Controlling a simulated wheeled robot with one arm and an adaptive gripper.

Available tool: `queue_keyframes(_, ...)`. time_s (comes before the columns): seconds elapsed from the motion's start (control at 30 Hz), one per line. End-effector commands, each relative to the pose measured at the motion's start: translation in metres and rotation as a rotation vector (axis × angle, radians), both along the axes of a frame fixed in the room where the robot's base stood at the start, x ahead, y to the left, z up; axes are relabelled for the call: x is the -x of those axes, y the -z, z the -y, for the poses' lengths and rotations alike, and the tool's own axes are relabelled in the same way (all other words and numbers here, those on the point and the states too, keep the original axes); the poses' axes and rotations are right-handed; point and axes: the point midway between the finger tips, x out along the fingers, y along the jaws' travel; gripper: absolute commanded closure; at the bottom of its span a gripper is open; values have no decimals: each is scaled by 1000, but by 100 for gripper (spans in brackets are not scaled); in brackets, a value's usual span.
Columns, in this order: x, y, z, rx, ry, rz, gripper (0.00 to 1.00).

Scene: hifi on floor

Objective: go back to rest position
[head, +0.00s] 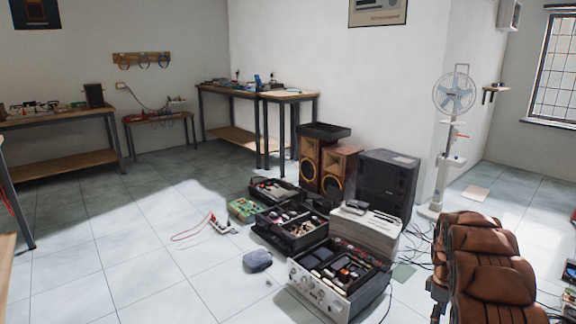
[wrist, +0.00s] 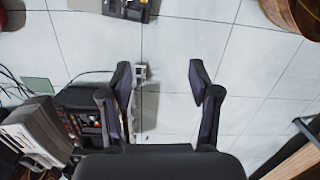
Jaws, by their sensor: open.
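My gripper (wrist: 160,82) shows in the wrist view, with its two dark fingers spread wide apart. The gripper does not show in the head view.
Black trays of parts (head: 290,228), a silver amplifier-like unit (head: 335,285), wooden speakers (head: 338,170) and a black case (head: 387,182) crowd the floor. A brown leather chair (head: 490,260) stands at right. Workbenches (head: 60,122) line the walls. Tiled floor at left (head: 130,250) is clear.

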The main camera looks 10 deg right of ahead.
Motion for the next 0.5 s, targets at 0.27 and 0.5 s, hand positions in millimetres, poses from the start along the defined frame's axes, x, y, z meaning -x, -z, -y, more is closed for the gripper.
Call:
queue_keyframes(0.27,24,-110,-55,19,119,-2,38)
queue_keyframes(0.5,56,-188,-104,28,222,-4,38)
